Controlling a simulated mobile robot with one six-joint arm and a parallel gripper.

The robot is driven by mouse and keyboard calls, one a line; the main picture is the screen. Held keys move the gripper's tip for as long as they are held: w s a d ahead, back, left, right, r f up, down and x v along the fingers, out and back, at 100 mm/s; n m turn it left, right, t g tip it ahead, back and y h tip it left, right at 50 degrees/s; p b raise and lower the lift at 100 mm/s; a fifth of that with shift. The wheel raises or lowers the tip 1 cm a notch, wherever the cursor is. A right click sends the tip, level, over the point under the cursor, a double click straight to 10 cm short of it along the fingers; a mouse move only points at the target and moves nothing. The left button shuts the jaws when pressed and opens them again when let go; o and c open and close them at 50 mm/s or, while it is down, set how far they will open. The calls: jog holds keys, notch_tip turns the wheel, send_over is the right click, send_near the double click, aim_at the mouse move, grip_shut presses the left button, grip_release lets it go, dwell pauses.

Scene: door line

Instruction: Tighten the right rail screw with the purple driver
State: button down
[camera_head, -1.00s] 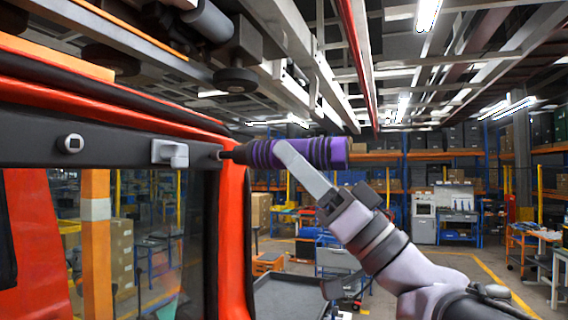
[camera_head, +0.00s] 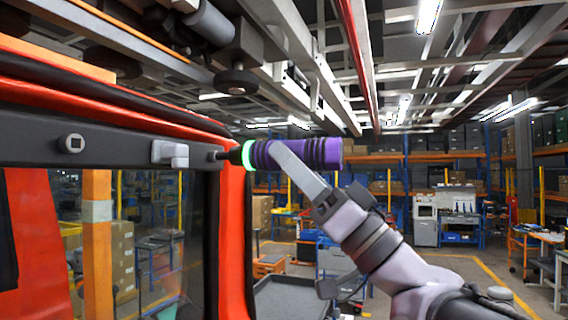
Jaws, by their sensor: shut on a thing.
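The purple driver (camera_head: 314,153) lies level, its tip pointing left. My gripper (camera_head: 283,157) is shut on the driver's banded front part; one pale finger shows across it. A green ring (camera_head: 247,154) glows near the driver's black nose. The driver's tip is at the right end of the dark rail (camera_head: 118,150), where the right rail screw (camera_head: 214,155) is mostly covered by it. The tip appears to touch the screw, but the exact seating is too small to tell.
The orange-red door frame (camera_head: 232,240) stands just below the driver. Grey overhead beams (camera_head: 300,60) run above; the right side is open.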

aim_at(341, 165)
dwell(0.5)
jog(key=shift+s+d+f+b, duration=0.2)
jog(key=shift+d+b, duration=0.15)
jog(key=shift+b, duration=0.3)
jog(key=d+b, duration=0.1)
jog(key=s+d+b, duration=0.1)
jog(key=d, duration=0.1)
jog(key=s+d+b, duration=0.1)
jog(key=d, duration=0.1)
jog(key=shift+s+d+r, duration=0.1)
jog(key=shift+d+r, duration=0.1)
jog(key=shift+d, duration=0.1)
jog(key=shift+a, duration=0.1)
